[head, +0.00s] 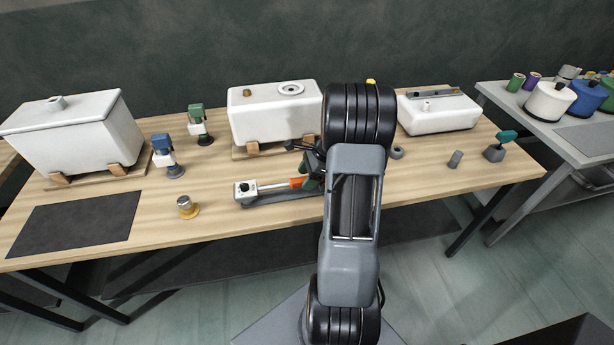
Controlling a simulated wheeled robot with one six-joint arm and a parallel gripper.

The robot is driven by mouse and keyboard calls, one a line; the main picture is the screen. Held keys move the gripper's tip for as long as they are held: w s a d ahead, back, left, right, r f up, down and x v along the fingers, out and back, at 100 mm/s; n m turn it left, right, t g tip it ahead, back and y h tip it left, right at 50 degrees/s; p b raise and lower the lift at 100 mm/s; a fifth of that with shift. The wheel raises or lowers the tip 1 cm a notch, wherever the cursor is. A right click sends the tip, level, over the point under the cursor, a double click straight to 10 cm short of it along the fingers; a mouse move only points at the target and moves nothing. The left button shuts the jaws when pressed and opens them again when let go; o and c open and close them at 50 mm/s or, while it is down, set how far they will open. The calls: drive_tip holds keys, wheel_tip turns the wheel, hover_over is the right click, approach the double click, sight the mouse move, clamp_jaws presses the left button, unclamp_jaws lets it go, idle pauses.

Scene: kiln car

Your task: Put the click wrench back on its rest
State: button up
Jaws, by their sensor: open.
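The click wrench (272,187) has a pale head with a black knob, a silver shaft and an orange band. It lies roughly level on or just over a long dark grey rest (285,202) at the middle front of the wooden table. Its handle end is partly hidden by my arm. My gripper (307,165) is open beside the handle end, largely hidden behind my arm. I cannot tell whether the fingers touch the handle or whether the wrench is fully seated.
White ceramic tanks stand behind and left (75,135), at the back middle (272,115) and at the back right (437,112). Small tools (165,155) stand between them. A small brass-topped piece (187,207) and a dark mat (75,230) lie left.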

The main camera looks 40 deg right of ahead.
drive_tip(key=shift+r+p, duration=2.35)
drive_tip(key=shift+r, duration=0.5)
drive_tip(key=v, duration=1.3)
drive_tip(key=shift+r+b, duration=0.35)
drive_tip(key=shift+d, duration=0.15)
